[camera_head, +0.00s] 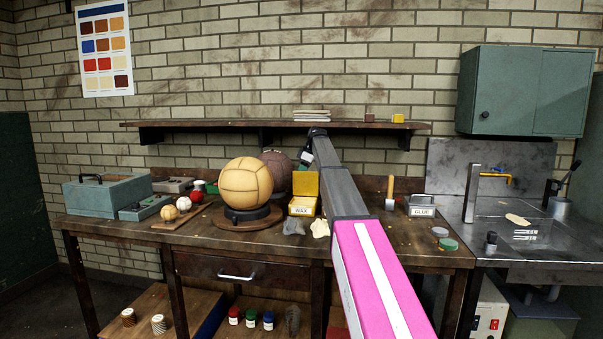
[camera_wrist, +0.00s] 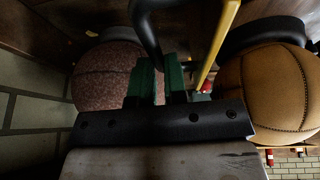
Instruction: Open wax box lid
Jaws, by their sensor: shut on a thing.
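The wax box (camera_head: 302,207) is a small yellow box with a WAX label on the workbench. Its yellow lid (camera_head: 305,184) stands raised, roughly upright, at the back of the box. My gripper (camera_head: 307,159) is just above and behind the lid, partly hidden by my arm. The lid shows there as a thin yellow strip (camera_wrist: 218,42) close beside the fingers.
A tan leather ball (camera_head: 246,184) on a round stand is left of the box. A brown ball (camera_head: 277,167) is behind it. A wall shelf (camera_head: 220,125) runs above. A glue box (camera_head: 422,206) stands to the right.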

